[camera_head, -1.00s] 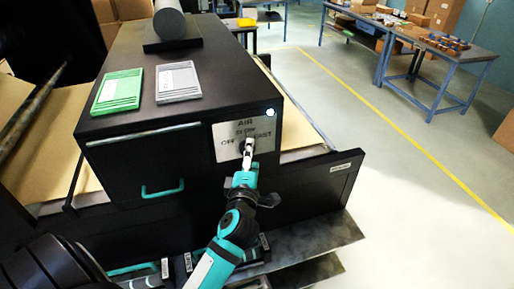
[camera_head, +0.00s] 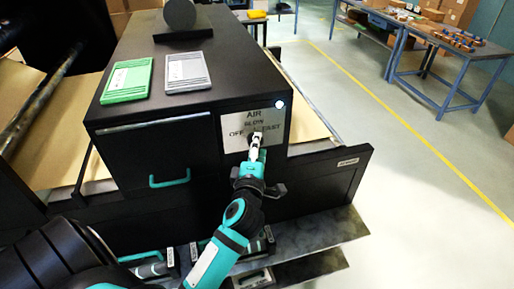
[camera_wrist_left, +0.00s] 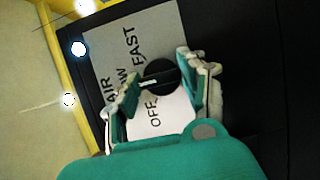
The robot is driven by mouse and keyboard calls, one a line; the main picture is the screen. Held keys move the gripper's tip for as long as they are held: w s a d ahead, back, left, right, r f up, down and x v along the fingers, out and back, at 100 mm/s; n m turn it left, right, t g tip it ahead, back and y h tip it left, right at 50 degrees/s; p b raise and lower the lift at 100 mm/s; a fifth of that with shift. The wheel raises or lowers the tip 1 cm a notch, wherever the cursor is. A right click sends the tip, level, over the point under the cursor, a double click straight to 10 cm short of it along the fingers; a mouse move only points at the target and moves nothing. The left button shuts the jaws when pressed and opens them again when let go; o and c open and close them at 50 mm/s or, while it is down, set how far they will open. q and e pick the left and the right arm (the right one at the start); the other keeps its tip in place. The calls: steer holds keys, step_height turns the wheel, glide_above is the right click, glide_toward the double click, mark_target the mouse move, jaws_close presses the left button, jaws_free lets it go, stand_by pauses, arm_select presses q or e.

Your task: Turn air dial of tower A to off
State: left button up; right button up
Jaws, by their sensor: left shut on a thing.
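The air dial (camera_wrist_left: 158,78) of the tower is a round black knob on a grey plate (camera_head: 275,119) marked AIR, SLOW, OFF and FAST. In the left wrist view, its white mark points toward the word SLOW. My left gripper (camera_head: 256,141) reaches the dial from the front. In the left wrist view, its two fingers (camera_wrist_left: 160,86) are shut on the dial from both sides. In the head view the fingers hide most of the dial. My right gripper is not in view.
The dial is on the front of a black cabinet (camera_head: 215,44) with a teal-handled door (camera_head: 167,150). A green tray (camera_head: 127,80) and a grey tray (camera_head: 188,71) lie on top. A lit lamp (camera_head: 280,104) sits at the plate's upper right corner. Open floor is at right.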

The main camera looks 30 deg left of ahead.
arm_select(q)
steer(key=shift+f, duration=0.1)
steer(key=shift+w+f+n+t+y+b, duration=0.15)
steer(key=shift+n+y+b, duration=0.7)
steer(key=shift+n+b, duration=1.55)
steer(key=shift+s+n+t+y+b, duration=0.2)
steer(key=shift+n+y+b, duration=0.7)
steer(key=shift+n+b, duration=1.45)
steer(key=shift+w+f+n+t+y+b, duration=0.2)
steer(key=shift+n+y+b, duration=0.65)
steer(key=shift+n+b, duration=1.5)
steer(key=shift+r, duration=0.2)
steer(key=o, duration=1.2)
steer(key=shift+c, duration=0.2)
